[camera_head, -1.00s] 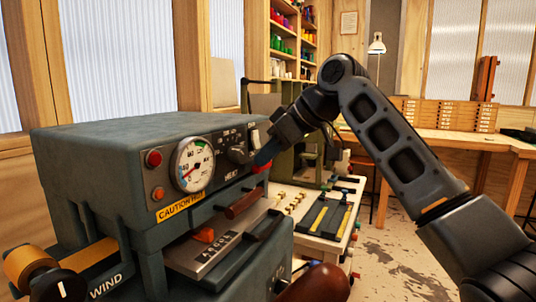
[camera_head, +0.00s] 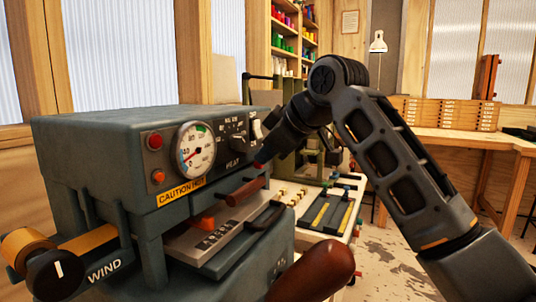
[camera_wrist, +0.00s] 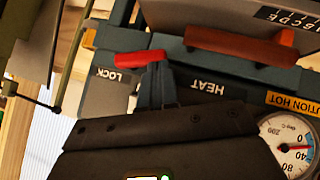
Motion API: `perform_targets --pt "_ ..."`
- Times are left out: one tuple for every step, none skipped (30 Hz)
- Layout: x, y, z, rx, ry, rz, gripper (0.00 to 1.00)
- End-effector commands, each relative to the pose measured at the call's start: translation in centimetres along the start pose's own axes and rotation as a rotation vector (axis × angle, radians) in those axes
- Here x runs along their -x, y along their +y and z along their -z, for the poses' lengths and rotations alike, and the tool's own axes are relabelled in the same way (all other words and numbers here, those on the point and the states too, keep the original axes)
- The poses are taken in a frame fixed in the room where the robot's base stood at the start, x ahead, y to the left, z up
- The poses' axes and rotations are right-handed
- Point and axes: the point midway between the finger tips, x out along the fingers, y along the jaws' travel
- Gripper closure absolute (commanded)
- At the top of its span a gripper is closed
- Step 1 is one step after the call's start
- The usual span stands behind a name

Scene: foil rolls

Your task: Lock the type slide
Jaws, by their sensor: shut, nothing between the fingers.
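The type slide (camera_head: 210,238), a pale metal plate with dark letter blocks, sits in the lower front of the grey-green press. Its lettered end also shows in the wrist view (camera_wrist: 285,15). A red lever (camera_wrist: 140,58) stands beside the LOCK label (camera_wrist: 118,75) in the wrist view. In the head view only a small red bit of it shows by my fingertips. My gripper (camera_wrist: 153,68) is shut and empty, its fingertips at the red lever; I cannot tell whether they touch it.
A brown handle (camera_head: 245,191) sticks out above the slide. A gauge (camera_head: 195,149), a CAUTION HOT label (camera_head: 181,192) and the HEAT panel are on the press front. A white workbench (camera_head: 325,215) with small parts stands to the right.

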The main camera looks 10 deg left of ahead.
Motion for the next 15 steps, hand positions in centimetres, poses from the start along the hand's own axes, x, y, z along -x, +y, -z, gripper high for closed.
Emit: perform_targets --pt "-0.46 -0.47 -0.43 0.031 0.001 -0.029 1.0" --pt "-0.54 -0.57 -0.53 0.049 0.0 -0.048 1.0" --pt "-0.64 -0.69 -0.62 0.073 0.0 -0.071 1.0" --pt "-0.69 -0.73 -0.68 0.091 0.001 -0.09 1.0" --pt "-0.74 -0.8 -0.74 0.107 0.001 -0.107 1.0" --pt "-0.85 -0.89 -0.87 0.128 0.0 -0.128 1.0" --pt "-0.92 -0.97 -0.93 0.145 0.0 -0.143 1.0" --pt "-1.0 -1.02 -0.99 0.159 0.001 -0.159 1.0" --pt "-1.09 -1.09 -1.07 0.178 0.0 -0.177 1.0" --pt "-1.12 -1.14 -1.1 0.192 0.0 -0.191 1.0" --pt "-1.17 -1.18 -1.14 0.206 0.001 -0.203 1.0" --pt "-1.23 -1.19 -1.2 0.22 0.001 -0.22 1.0" --pt "-1.28 -1.23 -1.24 0.231 0.001 -0.23 1.0" --pt "-1.09 -1.08 -1.06 0.232 0.001 -0.232 1.0" --pt "-1.04 -1.04 -1.0 0.23 0.001 -0.229 1.0"
